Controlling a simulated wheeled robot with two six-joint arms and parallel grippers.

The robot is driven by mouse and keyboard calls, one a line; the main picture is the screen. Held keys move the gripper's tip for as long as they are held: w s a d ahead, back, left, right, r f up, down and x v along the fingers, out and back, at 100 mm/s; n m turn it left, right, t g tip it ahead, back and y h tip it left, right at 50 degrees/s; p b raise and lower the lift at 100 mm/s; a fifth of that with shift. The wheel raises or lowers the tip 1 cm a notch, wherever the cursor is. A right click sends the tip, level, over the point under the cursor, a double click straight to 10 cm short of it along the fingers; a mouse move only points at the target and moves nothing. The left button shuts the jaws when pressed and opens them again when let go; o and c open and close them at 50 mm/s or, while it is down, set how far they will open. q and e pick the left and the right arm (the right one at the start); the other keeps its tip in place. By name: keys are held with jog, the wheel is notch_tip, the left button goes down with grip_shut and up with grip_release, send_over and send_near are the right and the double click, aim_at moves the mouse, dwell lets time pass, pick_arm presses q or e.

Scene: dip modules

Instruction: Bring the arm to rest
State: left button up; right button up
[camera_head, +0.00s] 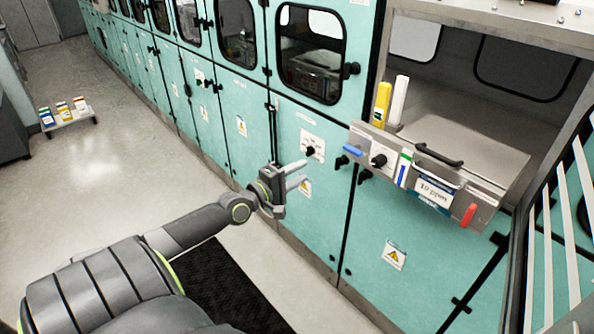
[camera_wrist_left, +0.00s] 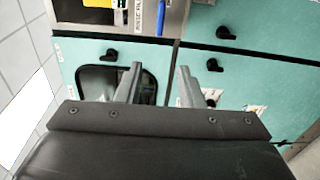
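My left arm comes in from the lower left of the head view. Its gripper (camera_head: 295,175) is held in the air in front of the teal cabinet doors. The two fingers stand apart with nothing between them. In the left wrist view the gripper (camera_wrist_left: 158,84) also shows open and empty, with a dark window and teal panels beyond the fingertips. My right gripper is in neither view.
A metal dip module (camera_head: 430,180) with knobs, a blue handle (camera_head: 352,151), a red handle (camera_head: 468,215) and a "10 ppm" label juts out at the right. A low stand (camera_head: 70,121) with several small containers is on the floor far left. A dark mat (camera_head: 222,285) lies below the arm.

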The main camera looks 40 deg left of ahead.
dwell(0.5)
pick_arm(q)
jog(key=s+a+f+m+g+y+b, duration=0.1)
jog(key=s+a+f+g, duration=0.1)
jog(key=f, duration=0.8)
jog(key=s+a+f+m+g+y+b, duration=0.1)
jog(key=s+a+f+y+b, duration=0.1)
jog(key=f, duration=0.7)
jog(key=s+d+f+m+g+b, duration=0.15)
jog(key=s+f, duration=0.25)
jog(key=f, duration=0.4)
jog(key=s+f+m+g+y, duration=0.15)
jog(key=s+f, duration=0.25)
jog(key=f, duration=0.4)
jog(key=s+d+f+m+g+h+b, duration=0.1)
jog(key=s+f+m+g, duration=0.15)
jog(key=s+f, duration=0.35)
jog(key=s+d+f+m+g+b, duration=0.2)
jog(key=s+d+f+m+g, duration=0.2)
jog(key=s+d+f, duration=0.5)
jog(key=s+d+f+m+g+h+b, duration=0.1)
jog(key=s+d+f+m+g, duration=0.3)
jog(key=s+d+f, duration=0.5)
jog(key=s+f+m, duration=0.1)
jog(key=s+f, duration=0.4)
jog(key=s, duration=0.4)
jog(key=shift+d+f+b, duration=0.15)
jog(key=shift+f+b, duration=0.25)
